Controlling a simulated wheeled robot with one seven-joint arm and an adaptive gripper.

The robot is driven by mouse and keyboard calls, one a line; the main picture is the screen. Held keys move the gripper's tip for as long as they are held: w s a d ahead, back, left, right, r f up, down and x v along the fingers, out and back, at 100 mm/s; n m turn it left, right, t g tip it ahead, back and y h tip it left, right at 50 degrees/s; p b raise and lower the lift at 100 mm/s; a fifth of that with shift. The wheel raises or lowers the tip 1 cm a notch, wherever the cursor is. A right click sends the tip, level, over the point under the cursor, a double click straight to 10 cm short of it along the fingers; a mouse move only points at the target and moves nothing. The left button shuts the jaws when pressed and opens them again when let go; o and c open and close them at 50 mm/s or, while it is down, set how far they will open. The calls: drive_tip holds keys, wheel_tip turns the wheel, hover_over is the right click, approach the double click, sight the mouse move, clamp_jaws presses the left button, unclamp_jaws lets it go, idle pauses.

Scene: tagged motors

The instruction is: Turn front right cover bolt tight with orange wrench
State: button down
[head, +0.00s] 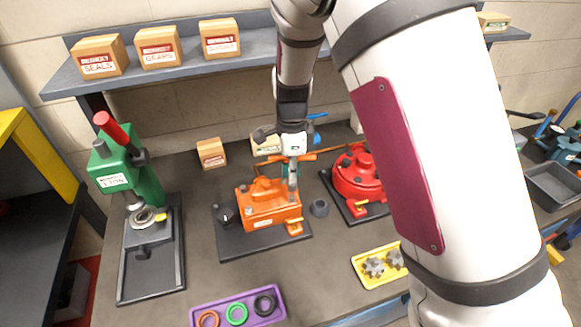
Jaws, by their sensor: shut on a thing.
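The orange motor housing (268,208) sits on a dark base plate (240,248) in the middle of the bench, with a small orange tab at its front right. My gripper (294,152) is above the back right part of the housing, shut on the orange wrench (306,157). The wrench's orange handle lies crosswise at the jaws, and a grey shaft runs down from there to the right end of the housing. The shaft's lower end is close to the cover; I cannot tell whether it sits on a bolt. The cover bolts are too small to make out.
A red motor (358,178) stands to the right, partly behind my arm. A green press (128,170) stands left. A purple tray (272,315) with rings and a yellow tray (366,281) with gears lie in front.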

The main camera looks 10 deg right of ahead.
drive_tip(key=shift+w+f+n+b, duration=0.3)
drive_tip(key=shift+n+b, duration=0.15)
drive_tip(key=shift+n, duration=0.45)
drive_tip(key=n, duration=0.4)
drive_tip(key=shift+s+n, duration=0.25)
drive_tip(key=shift+n, duration=0.05)
drive_tip(key=shift+d+f+n, duration=0.1)
drive_tip(key=shift+f+n, duration=0.05)
drive_tip(key=shift+n, duration=0.55)
drive_tip(key=n, duration=0.4)
drive_tip(key=shift+f+b, duration=0.25)
drive_tip(key=shift+b, duration=0.15)
drive_tip(key=n, duration=0.4)
drive_tip(key=shift+f+n, duration=0.2)
drive_tip(key=shift+n, duration=0.1)
drive_tip(key=shift+f, duration=0.15)
drive_tip(key=shift+f+b, duration=0.35)
drive_tip(key=shift+f, duration=0.75)
